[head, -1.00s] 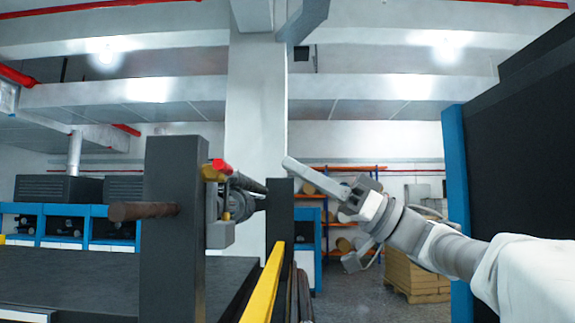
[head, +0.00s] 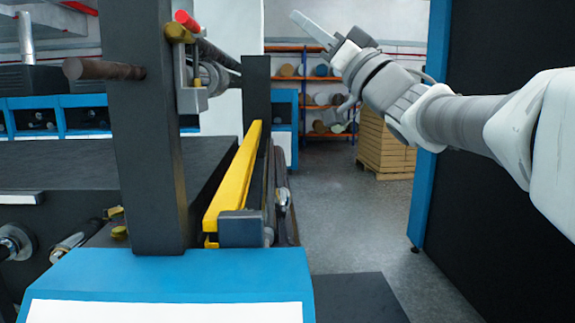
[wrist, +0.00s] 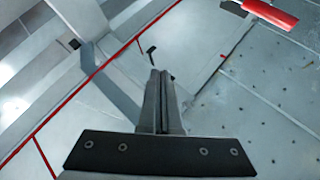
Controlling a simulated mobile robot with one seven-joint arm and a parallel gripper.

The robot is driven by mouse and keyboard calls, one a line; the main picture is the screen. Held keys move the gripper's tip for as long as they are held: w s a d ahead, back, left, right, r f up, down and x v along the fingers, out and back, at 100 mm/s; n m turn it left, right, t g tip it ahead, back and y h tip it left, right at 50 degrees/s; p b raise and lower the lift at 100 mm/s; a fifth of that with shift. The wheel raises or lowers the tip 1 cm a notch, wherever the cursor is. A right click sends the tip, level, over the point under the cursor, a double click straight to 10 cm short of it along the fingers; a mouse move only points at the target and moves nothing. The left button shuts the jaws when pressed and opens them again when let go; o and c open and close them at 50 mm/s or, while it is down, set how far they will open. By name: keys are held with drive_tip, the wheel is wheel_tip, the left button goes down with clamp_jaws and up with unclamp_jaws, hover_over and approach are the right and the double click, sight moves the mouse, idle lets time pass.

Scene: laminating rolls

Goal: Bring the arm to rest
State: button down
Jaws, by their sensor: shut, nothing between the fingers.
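My gripper (head: 312,27) is in the upper middle of the head view, at the end of my arm, which comes in from the right. It points up and to the left, in free air, touching nothing. In the wrist view the two fingers (wrist: 160,98) lie together with nothing between them. Behind them are the ceiling and a red pipe (wrist: 102,72).
The laminating machine fills the left, with a dark upright post (head: 145,120), a yellow bar (head: 235,180) and a blue front panel (head: 180,270). A dark cabinet (head: 500,210) stands at the right. Shelves with rolls (head: 318,85) and a wooden crate (head: 383,145) are behind. Open floor (head: 350,220) lies between.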

drive_tip(key=s+d+f+m+h, duration=0.1)
drive_tip(key=d+f+m+h, duration=0.25)
drive_tip(key=f+h, duration=0.3)
drive_tip(key=s+d+f+m+g+h, duration=0.1)
drive_tip(key=d+f+m+h, duration=0.2)
drive_tip(key=d+f+h, duration=0.4)
drive_tip(key=s+d+f+m+h, duration=0.25)
drive_tip(key=f+h, duration=0.25)
drive_tip(key=f, duration=0.3)
drive_tip(key=s+a+f+n+g, duration=0.2)
drive_tip(key=s+f+g, duration=0.9)
drive_tip(key=s+f, duration=0.8)
wheel_tip(320, 180, down, 4)
drive_tip(key=shift+s, duration=0.35)
